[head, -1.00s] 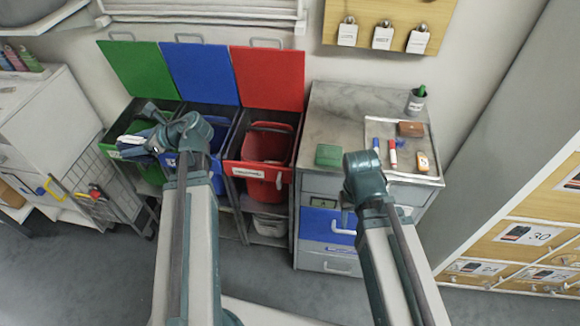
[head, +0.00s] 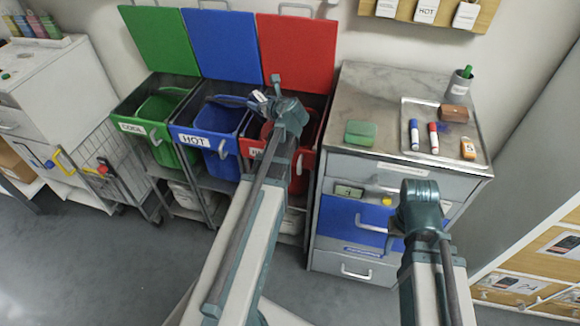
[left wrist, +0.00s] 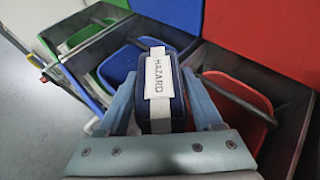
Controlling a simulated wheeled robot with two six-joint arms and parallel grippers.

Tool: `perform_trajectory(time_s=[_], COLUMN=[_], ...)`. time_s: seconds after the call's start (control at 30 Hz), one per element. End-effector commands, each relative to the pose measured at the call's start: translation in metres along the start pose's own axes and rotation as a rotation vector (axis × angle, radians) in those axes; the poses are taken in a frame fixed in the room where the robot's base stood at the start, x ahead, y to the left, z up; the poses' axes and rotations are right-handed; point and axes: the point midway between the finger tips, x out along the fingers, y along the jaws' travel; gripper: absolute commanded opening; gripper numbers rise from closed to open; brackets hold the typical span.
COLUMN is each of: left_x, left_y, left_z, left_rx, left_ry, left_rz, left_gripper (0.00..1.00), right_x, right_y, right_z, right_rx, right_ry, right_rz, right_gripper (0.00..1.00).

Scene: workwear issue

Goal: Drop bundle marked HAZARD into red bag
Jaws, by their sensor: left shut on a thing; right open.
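My left gripper (head: 268,101) is shut on a dark blue bundle (left wrist: 178,98) with a white strap and a label reading HAZARD. In the head view the bundle (head: 236,101) is mostly hidden behind my gripper and wrist. It is held above the bins, around the border of the blue and red ones. The red bag (left wrist: 238,98) hangs open in its frame, to the right of the bundle in the left wrist view. In the head view the red bag (head: 306,166) is partly covered by my left arm. My right gripper (head: 396,240) is open, beside the drawer cabinet and partly hidden by its wrist.
A blue bag (head: 222,150) marked HOT and a green bag (head: 160,108) stand left of the red one, with raised lids behind. A grey cabinet (head: 372,95) on the right carries a green box (head: 360,133) and a tray (head: 412,108) with markers.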

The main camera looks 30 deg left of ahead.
Motion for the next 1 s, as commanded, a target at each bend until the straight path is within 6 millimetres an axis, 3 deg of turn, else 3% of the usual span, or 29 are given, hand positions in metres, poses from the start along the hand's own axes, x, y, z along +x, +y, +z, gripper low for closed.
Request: perform_trajectory(time_s=[0.03,0.13,0.3,0.67,1.0], left_x=[0.010,0.013,0.013,0.014,0.028], left_y=[-0.020,-0.047,-0.070,-0.074,-0.074], left_z=[-0.019,-0.030,-0.038,-0.043,-0.074], left_rx=[0.017,0.045,0.070,0.074,0.074], left_ry=[-0.004,-0.014,-0.025,-0.027,-0.027], left_rz=[-0.044,-0.112,-0.174,-0.186,-0.185], left_gripper=[0.03,0.03,0.03,0.03,0.03], right_x=[0.022,0.035,0.045,0.050,0.084], right_y=[-0.002,-0.003,-0.004,-0.005,-0.008], right_z=[-0.001,-0.002,-0.003,-0.003,-0.005], right_rx=[0.000,0.000,0.000,0.000,0.000], right_ry=[0.000,0.000,0.000,0.000,0.000], right_rz=[0.000,0.000,0.000,0.000,0.000], right_gripper=[0.50,0.50,0.50,0.50,0.50])
